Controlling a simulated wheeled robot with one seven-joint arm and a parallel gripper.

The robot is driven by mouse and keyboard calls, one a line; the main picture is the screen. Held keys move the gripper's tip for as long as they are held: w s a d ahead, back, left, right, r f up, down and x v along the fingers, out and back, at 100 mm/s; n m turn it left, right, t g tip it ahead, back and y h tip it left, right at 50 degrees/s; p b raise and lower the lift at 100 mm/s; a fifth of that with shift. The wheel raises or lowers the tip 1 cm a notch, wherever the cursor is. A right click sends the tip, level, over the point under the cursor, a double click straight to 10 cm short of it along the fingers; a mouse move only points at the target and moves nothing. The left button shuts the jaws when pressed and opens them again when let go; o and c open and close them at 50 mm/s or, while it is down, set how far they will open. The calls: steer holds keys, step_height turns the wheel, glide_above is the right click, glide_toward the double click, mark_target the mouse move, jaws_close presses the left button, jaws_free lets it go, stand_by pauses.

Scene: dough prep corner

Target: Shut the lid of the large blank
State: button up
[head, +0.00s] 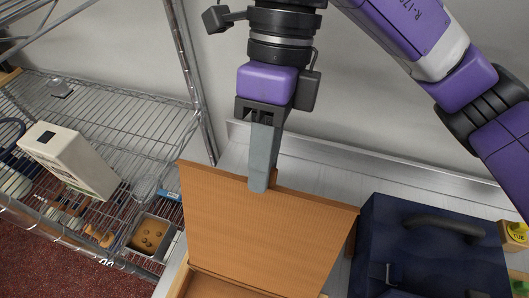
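A large wooden box (215,288) stands at the bottom of the head view, cut off by the frame. Its orange-brown lid (265,235) is raised and tilted up, with its broad face toward the camera. My gripper (259,188) points down at the lid's upper edge, its grey fingertips overlapping that edge in the picture. Whether they touch the lid cannot be told. The fingers line up as one from this angle, so a gap between them cannot be made out. The lid hides most of the box's inside.
A dark blue case (430,255) with a handle stands close on the right. A yellow item (518,232) is at the far right edge. A wire rack (110,95) on the left holds a white carton (70,160) and a metal tin (152,238). A wall is behind.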

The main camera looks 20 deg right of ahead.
jaws_close()
stand_by(1.4)
